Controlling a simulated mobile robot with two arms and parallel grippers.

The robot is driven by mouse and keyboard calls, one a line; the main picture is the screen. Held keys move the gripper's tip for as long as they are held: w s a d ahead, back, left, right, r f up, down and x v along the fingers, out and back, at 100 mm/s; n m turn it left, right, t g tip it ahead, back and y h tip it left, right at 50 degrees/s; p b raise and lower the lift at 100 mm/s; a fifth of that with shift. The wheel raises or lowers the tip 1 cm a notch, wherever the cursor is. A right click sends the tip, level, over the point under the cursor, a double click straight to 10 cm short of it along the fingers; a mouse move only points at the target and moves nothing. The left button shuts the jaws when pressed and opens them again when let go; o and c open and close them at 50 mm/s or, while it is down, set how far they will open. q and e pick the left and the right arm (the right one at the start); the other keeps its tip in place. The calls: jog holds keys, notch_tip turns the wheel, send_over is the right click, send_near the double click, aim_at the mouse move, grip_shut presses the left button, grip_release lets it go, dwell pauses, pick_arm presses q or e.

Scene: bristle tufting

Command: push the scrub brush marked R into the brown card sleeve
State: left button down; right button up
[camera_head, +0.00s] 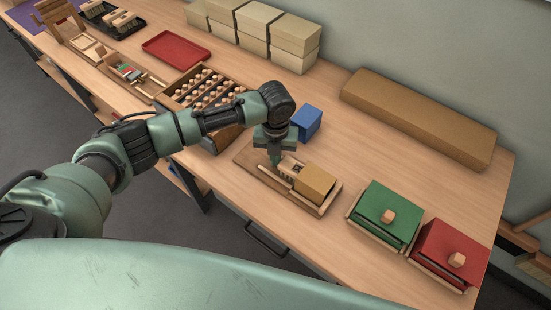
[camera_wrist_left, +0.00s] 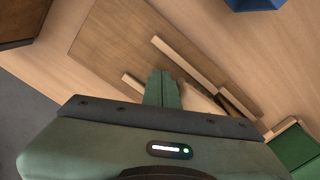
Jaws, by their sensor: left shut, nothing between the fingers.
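The brown card sleeve (camera_head: 315,183) lies between the low rails of a wooden board (camera_head: 245,159) near the front of the bench. The pale wooden scrub brush (camera_head: 289,166) is at the sleeve's left end, in line with it. I cannot tell how far the brush is inside, and its mark is too small to read. My left gripper (camera_head: 275,161) is shut and empty, pointing down at the brush's outer end; contact is unclear. My right gripper is not in view.
A blue block (camera_head: 307,122) stands just behind the board. Green (camera_head: 385,214) and red (camera_head: 446,251) knobbed boxes sit to the right. A long tan block (camera_head: 420,117) lies at the back.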

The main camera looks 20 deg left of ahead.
aim_at(288, 163)
pick_arm(q)
jog(key=shift+s+d+p, duration=0.2)
jog(key=shift+s+d, duration=0.05)
jog(key=shift+d, duration=0.45)
jog(key=shift+s+d+p, duration=0.2)
jog(key=shift+s+d, duration=0.1)
jog(key=shift+d, duration=0.45)
jog(key=shift+s+d+p, duration=0.2)
jog(key=shift+s+d, duration=0.05)
jog(key=shift+d, duration=0.45)
jog(key=shift+w+a, duration=0.1)
jog(key=shift+a, duration=0.05)
jog(key=shift+w+a+p, duration=0.2)
jog(key=shift+w+a, duration=0.05)
jog(key=shift+a, duration=0.45)
jog(key=shift+w+a+p, duration=0.15)
jog(key=shift+w+a, duration=0.05)
jog(key=shift+a, duration=0.45)
notch_tip(288, 163, up, 9)
jog(key=p, duration=0.8)
